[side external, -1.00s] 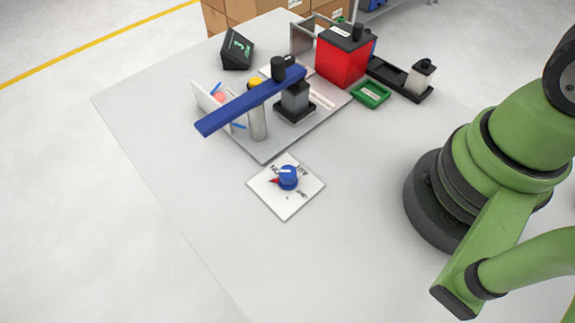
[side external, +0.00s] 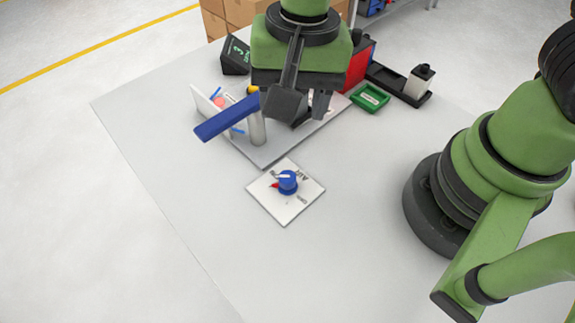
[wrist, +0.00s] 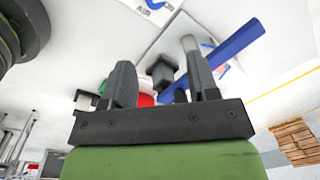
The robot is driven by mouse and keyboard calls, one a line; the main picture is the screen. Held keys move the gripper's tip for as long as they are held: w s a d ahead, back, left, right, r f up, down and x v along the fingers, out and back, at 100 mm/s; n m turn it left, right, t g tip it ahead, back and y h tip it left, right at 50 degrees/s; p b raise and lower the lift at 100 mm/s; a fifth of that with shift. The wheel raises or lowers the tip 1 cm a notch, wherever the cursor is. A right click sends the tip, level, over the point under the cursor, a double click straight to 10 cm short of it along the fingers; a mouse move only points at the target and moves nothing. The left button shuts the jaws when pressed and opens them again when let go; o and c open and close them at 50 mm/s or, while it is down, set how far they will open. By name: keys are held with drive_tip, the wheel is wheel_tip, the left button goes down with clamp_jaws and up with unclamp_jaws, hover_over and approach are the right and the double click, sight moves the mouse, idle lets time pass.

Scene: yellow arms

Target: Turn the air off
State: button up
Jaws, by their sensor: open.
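A blue knob (side external: 288,181) sits on a white square plate (side external: 289,214) at the front of the table, with a red mark beside its left side. Dark lettering on the plate is too small to read surely in the side view. In the wrist view the lettered plate (wrist: 150,10) is cut by the top edge and reads "AIR". My gripper (side external: 304,110) is open and empty, fingers pointing down, behind the plate and above the grey board. Its two fingers show apart in the wrist view (wrist: 161,80).
A long blue bar (side external: 228,118) lies raised over the grey board (side external: 278,152), left of my gripper, beside a pale cylinder. A green tray (side external: 370,98), red box (side external: 358,65) and black holder stand right.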

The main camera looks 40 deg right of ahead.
approach(287, 176)
drive_tip(key=shift+w+a+m+g+h, duration=0.2)
drive_tip(key=shift+a+m+g+h, duration=0.05)
drive_tip(key=shift+m+g+h, duration=0.05)
wheel_tip(287, 176, down, 10)
drive_tip(key=shift+r, duration=0.1)
drive_tip(key=c, duration=0.9)
